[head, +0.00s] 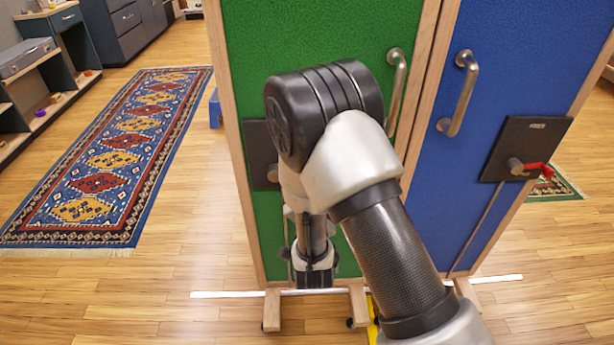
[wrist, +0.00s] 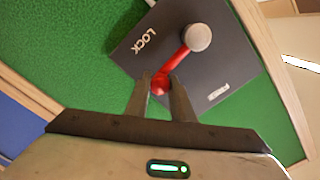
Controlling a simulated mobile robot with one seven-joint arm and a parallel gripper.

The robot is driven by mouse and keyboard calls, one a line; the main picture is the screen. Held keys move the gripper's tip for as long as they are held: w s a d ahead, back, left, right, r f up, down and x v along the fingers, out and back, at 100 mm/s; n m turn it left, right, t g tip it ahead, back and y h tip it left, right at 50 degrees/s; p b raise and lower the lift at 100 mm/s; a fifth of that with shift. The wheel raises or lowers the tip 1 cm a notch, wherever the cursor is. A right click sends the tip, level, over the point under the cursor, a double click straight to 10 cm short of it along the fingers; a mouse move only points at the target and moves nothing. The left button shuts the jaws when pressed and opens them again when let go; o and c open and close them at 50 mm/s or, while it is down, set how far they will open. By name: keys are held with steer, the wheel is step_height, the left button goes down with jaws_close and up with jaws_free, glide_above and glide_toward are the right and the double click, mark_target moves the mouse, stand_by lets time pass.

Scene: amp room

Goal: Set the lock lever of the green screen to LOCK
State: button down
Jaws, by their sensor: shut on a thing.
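The green screen (head: 250,50) stands in front of me, and its surface also fills much of the wrist view (wrist: 60,50). Its dark lock plate (head: 257,142) is partly hidden by my arm in the head view. In the wrist view the plate (wrist: 135,65) shows the words LOCK and FREE. The red lock lever (wrist: 177,61) runs from a round pale pivot (wrist: 198,38) toward a point between the two words. My gripper (wrist: 161,81) is shut on the lever's outer end. The head view does not clearly show the fingers.
A blue screen (head: 500,60) adjoins on the right, with its own plate (head: 515,140) and red lever (head: 535,168). Metal handles (head: 397,88) stick out from both screens.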

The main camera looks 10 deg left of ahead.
steer(key=shift+s+f, duration=0.2)
steer(key=shift+f, duration=0.2)
steer(key=c, duration=1.5)
jaws_free()
steer(key=shift+c, duration=0.2)
steer(key=shift+w+r, duration=0.1)
steer(key=shift+r, duration=0.1)
